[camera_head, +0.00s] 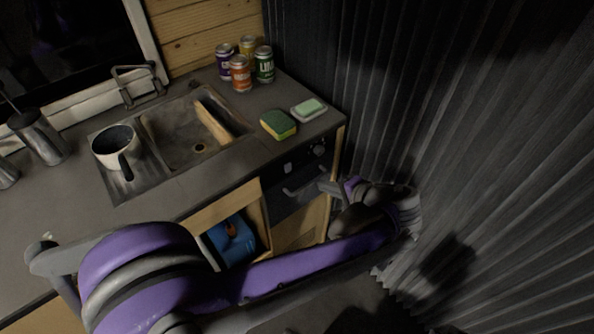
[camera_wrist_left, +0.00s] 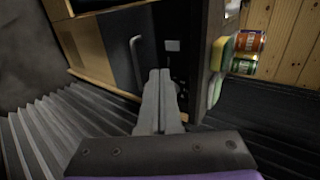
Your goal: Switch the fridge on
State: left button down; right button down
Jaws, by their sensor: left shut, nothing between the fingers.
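The fridge (camera_head: 283,192) is the dark front unit under the right end of the counter. It has a bar handle and, above it, a black control strip (camera_head: 305,158) with small round knobs. My left gripper (camera_head: 324,187) is shut and empty in front of the fridge, near the handle and strip. In the wrist view its fingertips (camera_wrist_left: 160,74) overlap the strip's lower part. I cannot tell whether they touch. The switch itself is not clear.
The counter holds a sink (camera_head: 190,130), a mug (camera_head: 117,147), several cans (camera_head: 240,74), a sponge (camera_head: 278,124) and a soap dish (camera_head: 308,108). A corrugated dark wall (camera_head: 450,130) stands close on the right. A blue object (camera_head: 232,240) sits in the open cupboard.

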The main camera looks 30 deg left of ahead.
pick_arm(q)
send_near(288, 167)
jog(key=shift+d+f+b+x, duration=0.1)
jog(key=shift+f+x, duration=0.05)
jog(key=shift+x, duration=1)
jog(key=shift+d+f+b+x, duration=0.15)
jog(key=shift+f+x, duration=0.05)
jog(key=shift+x, duration=0.95)
jog(key=shift+d+f+b+x, duration=0.1)
jog(key=shift+f+x, duration=0.05)
jog(key=shift+x, duration=1)
jog(key=shift+a+f, duration=0.1)
jog(key=shift+a+f+b, duration=0.2)
jog(key=shift+f+b, duration=0.05)
jog(key=shift+b, duration=0.05)
jog(key=shift+s+d+f, duration=0.1)
jog(key=shift+d, duration=0.1)
jog(key=shift+a, duration=0.15)
jog(key=shift+a+r+p, duration=0.1)
jog(key=shift+r+p, duration=0.4)
jog(key=shift+r, duration=0.45)
